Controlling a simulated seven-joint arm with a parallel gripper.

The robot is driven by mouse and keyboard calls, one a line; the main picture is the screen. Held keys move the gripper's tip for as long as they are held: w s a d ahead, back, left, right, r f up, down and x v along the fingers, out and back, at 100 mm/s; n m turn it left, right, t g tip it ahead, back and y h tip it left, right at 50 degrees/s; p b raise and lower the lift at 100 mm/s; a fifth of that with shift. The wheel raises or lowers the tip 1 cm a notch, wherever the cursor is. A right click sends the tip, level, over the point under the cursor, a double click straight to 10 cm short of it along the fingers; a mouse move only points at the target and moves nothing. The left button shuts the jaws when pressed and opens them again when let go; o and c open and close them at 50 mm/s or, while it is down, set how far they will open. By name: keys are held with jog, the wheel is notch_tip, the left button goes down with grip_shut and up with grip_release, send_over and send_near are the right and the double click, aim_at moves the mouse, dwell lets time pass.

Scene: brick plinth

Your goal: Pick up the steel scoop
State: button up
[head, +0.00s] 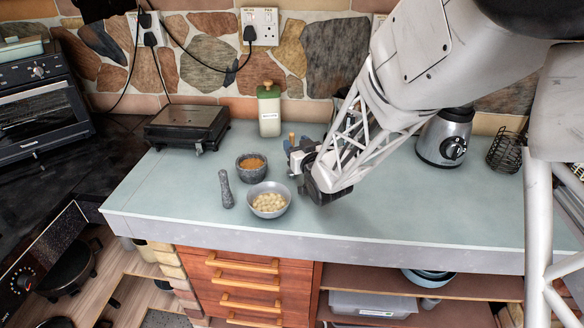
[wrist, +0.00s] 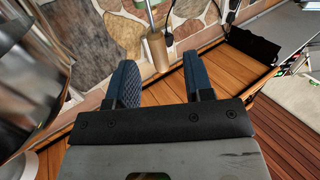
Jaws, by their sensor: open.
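My gripper (head: 296,156) is open above the counter, right of the mortar and bowl. In the wrist view its two dark fingers (wrist: 160,72) stand apart with nothing held between them. A light-brown wooden handle with a grey metal shaft, apparently the steel scoop (wrist: 157,52), lies just ahead of the gap between the fingertips. In the head view a small wooden tip, which may be the same scoop (head: 291,138), shows beside the fingers. The rest is hidden behind my gripper, and I cannot tell whether the fingers touch it.
A stone mortar (head: 250,174) with orange-brown contents, a pestle (head: 226,190) and a metal bowl (head: 269,212) of pale pieces stand left of my gripper. A blender (head: 444,140) is at right. The counter's front right is clear.

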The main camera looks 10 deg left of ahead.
aim_at(293, 141)
jog(key=shift+w+a, duration=0.1)
dwell(0.3)
jog(key=shift+x, duration=2.55)
grip_shut()
